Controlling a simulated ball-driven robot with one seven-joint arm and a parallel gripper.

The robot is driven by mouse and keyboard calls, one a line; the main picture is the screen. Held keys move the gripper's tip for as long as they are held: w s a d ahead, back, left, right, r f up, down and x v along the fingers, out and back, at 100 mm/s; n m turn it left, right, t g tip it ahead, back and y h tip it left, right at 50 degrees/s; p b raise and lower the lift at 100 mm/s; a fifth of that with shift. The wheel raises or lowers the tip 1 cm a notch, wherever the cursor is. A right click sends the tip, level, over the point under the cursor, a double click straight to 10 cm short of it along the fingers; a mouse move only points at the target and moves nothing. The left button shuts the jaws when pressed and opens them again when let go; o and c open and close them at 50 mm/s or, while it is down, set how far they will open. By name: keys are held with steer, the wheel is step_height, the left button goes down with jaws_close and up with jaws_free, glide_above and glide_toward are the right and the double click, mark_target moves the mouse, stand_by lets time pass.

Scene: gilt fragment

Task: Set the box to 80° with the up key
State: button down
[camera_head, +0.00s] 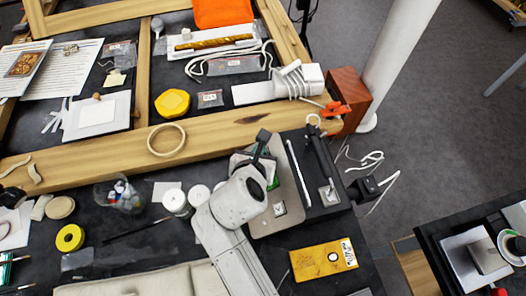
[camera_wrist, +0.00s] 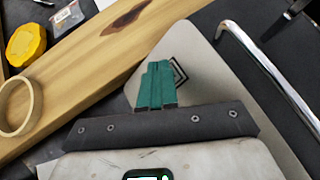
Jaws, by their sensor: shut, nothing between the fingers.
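The box is the pale beige-grey unit (camera_head: 262,226) under my arm in the head view. Its flat top also shows in the wrist view (camera_wrist: 205,60), with a chrome bar (camera_wrist: 262,70) at its right. My gripper (camera_head: 272,183) is over this top, partly hidden by my own wrist. In the wrist view the teal fingers of my gripper (camera_wrist: 158,72) are shut with nothing between them. They cover part of a black square outline (camera_wrist: 180,75) on the top. Contact cannot be told. I cannot make out an up key or a temperature reading.
A wooden beam (camera_head: 215,134) runs behind the box, with a wooden ring (camera_head: 166,140) on it. A yellow lump (camera_head: 172,103) lies beyond. A yellow-orange card (camera_head: 323,260) lies in front of the box. White jars (camera_head: 176,202) stand to the left. A red-brown block (camera_head: 347,92) stands at back right.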

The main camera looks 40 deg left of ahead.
stand_by(0.4)
steer(key=shift+s+a+r+p, duration=0.2)
steer(key=shift+r+p, duration=0.15)
steer(key=shift+p, duration=0.15)
steer(key=shift+s+a+r+p, duration=0.15)
steer(key=shift+r+p, duration=0.15)
steer(key=shift+p, duration=0.2)
steer(key=shift+r+p, duration=0.1)
steer(key=shift+p, duration=0.4)
steer(key=shift+w+d+f, duration=0.1)
steer(key=shift+d+f, duration=0.05)
steer(key=shift+f, duration=0.1)
steer(key=shift+w+f, duration=0.1)
steer(key=shift+f, duration=0.1)
